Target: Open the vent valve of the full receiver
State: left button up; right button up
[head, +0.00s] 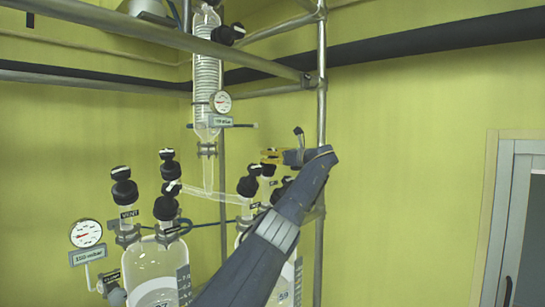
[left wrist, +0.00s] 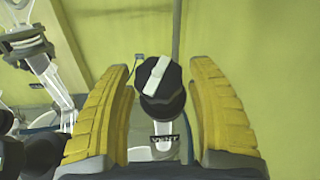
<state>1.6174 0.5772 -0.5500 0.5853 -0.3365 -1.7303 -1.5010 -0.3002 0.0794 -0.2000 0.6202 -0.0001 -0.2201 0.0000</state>
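The left one has a black knob (head: 124,191) above a VENT label. My left gripper (head: 272,157), with yellow fingers, is above the right receiver's black valve knobs (head: 247,185). In the left wrist view a black vent valve knob (left wrist: 160,90) with a white bar, above a VENT label, shows between the open fingers, with gaps on both sides. My right gripper is out of view.
A coiled glass condenser (head: 207,75) hangs above the receivers. A round gauge (head: 86,234) stands by the left receiver. A metal frame post (head: 321,75) rises just beside my left gripper. The wall area to the right is clear up to a door (head: 520,220).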

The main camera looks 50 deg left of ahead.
pick_arm(q)
jog(key=shift+o, duration=0.7)
jog(key=w+d, duration=0.1)
jog(key=d, duration=1.1)
jog(key=s+d+m+t, duration=0.4)
jog(key=d+m+t, duration=0.1)
jog(key=w+a, duration=0.1)
jog(key=a, duration=0.4)
jog(key=w+a, duration=0.1)
jog(key=a, duration=1)
jog(key=shift+w+a+r, duration=0.25)
jog(key=shift+w+a, duration=0.15)
